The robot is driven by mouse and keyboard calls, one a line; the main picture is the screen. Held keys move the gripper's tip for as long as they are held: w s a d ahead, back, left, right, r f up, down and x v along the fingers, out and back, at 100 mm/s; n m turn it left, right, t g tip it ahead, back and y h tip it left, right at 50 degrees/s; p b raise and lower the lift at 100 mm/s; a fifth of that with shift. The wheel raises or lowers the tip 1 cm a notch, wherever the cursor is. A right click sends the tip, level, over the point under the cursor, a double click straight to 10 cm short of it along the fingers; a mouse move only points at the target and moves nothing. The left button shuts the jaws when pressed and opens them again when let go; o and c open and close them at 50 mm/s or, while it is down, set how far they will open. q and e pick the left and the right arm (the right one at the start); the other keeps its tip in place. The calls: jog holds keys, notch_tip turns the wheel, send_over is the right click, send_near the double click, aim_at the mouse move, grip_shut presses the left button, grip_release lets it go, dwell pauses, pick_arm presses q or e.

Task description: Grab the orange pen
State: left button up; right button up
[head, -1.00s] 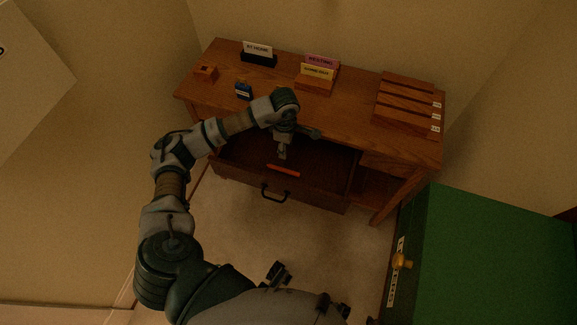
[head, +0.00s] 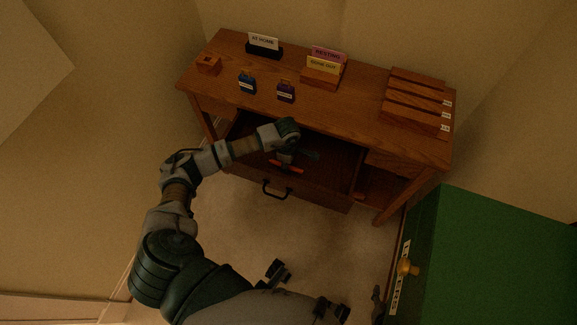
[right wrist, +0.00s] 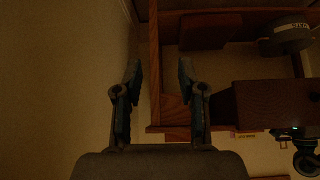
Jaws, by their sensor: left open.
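The orange pen (head: 298,170) lies in the open desk drawer (head: 329,189). Its middle is partly covered by my left gripper (head: 286,163). My left gripper points down into the drawer, open, right at the pen; its fingertips are too small and dark to tell whether they touch it. My right gripper (right wrist: 158,75) is open and empty in the right wrist view, its fingers apart, with wooden furniture beyond. The pen cannot be made out in that view.
A green cabinet (head: 490,250) stands at right.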

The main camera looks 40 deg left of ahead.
pick_arm(q)
jog(key=shift+a, duration=0.35)
jog(key=c, duration=0.8)
grip_shut()
jog(key=shift+d+r, duration=0.1)
jog(key=shift+d, duration=0.2)
